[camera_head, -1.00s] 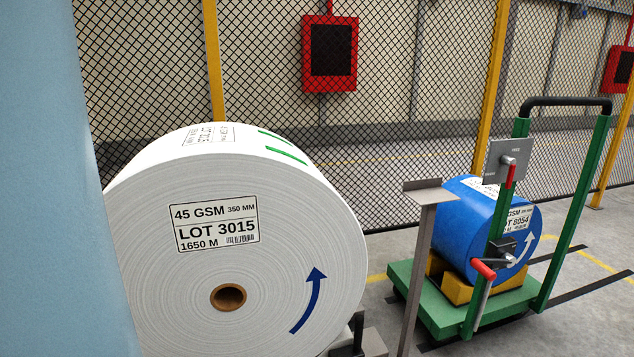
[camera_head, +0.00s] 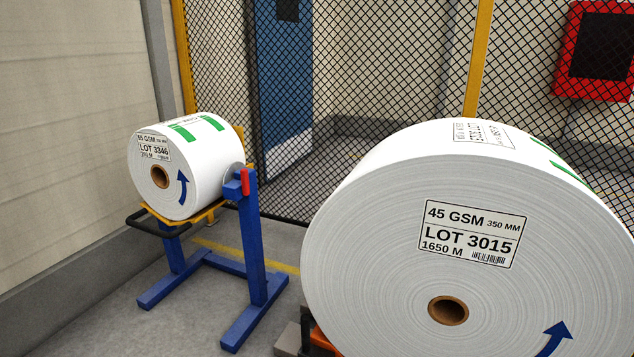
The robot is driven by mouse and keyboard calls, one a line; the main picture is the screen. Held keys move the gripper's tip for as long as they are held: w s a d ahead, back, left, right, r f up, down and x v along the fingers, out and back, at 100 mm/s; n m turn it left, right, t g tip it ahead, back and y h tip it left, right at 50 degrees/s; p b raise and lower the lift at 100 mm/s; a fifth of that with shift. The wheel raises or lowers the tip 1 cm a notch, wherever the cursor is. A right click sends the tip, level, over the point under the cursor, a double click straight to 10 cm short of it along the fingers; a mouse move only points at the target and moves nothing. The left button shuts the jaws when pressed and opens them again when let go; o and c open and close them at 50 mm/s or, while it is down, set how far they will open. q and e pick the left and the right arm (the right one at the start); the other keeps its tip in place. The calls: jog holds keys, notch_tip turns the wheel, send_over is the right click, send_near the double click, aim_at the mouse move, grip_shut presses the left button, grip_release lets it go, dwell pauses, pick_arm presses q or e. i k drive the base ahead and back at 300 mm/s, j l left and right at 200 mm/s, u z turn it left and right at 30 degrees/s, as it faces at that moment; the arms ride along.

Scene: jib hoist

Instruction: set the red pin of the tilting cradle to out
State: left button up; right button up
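The tilting cradle (camera_head: 256,240) stands at the left, a blue frame with a yellow bed and a black bar handle (camera_head: 158,224) at its front left. A white roll marked LOT 3346 (camera_head: 200,160) lies on the bed. The red pin (camera_head: 245,181) shows as a short upright red piece at the blue pivot block near the top of the right post. I cannot tell from here how far it sits in its block. Neither of my grippers is in view.
A large white roll marked LOT 3015 (camera_head: 385,235) fills the right front, close to me. A mesh fence (camera_head: 380,90) with yellow posts runs behind, and a wall (camera_head: 80,130) closes the left side. Some grey floor (camera_head: 195,330) is free before the cradle.

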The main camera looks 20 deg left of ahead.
aim_at(246, 192)
jog(key=u, duration=0.9)
jog(key=i+j, duration=0.2)
jog(key=j, duration=0.1)
